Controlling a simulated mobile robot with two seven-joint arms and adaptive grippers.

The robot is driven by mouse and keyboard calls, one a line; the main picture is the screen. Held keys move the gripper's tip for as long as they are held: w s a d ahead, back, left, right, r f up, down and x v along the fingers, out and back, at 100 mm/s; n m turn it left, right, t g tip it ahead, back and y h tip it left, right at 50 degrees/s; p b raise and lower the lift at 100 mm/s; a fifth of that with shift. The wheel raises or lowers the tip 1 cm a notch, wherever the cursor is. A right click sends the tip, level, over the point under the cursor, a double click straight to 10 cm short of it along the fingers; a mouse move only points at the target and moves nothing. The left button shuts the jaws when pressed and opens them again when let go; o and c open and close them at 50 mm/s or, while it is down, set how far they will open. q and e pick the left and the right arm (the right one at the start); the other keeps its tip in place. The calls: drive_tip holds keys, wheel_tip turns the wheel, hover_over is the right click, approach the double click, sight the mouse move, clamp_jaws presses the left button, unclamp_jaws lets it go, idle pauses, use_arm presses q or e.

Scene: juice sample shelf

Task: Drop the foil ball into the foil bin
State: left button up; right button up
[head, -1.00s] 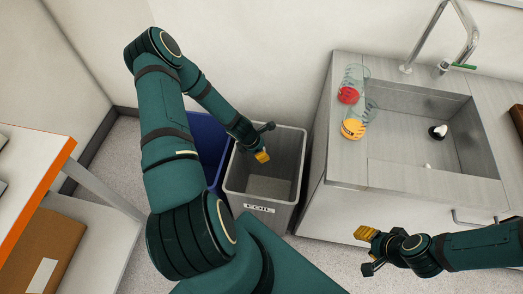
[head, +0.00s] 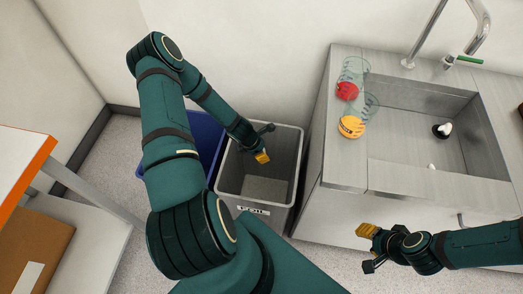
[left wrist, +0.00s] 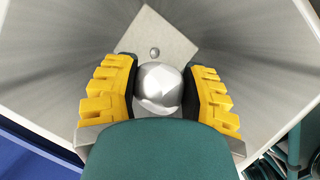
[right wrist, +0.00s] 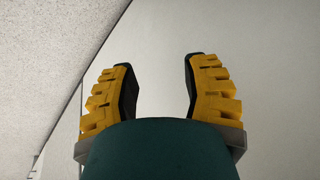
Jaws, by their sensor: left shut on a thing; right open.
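The foil ball (left wrist: 158,88) is silver and sits between the yellow fingers of my left gripper (left wrist: 158,92) in the left wrist view. That gripper is shut on it. In the head view my left gripper (head: 262,157) hangs over the opening of the grey foil bin (head: 254,200), which has a "FOIL" label on its front. The ball is hidden there. The bin's inside walls (left wrist: 232,50) surround the ball in the left wrist view, and a small silver thing (left wrist: 155,52) lies on its floor. My right gripper (head: 368,232) is open and empty in front of the sink cabinet.
A blue bin (head: 205,140) stands left of the foil bin, partly behind my left arm. A shelf (head: 25,150) is at far left.

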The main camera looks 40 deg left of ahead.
use_arm(q)
drive_tip(key=shift+f, duration=0.25)
drive_tip(key=o, duration=1)
drive_tip(key=v, duration=1.2)
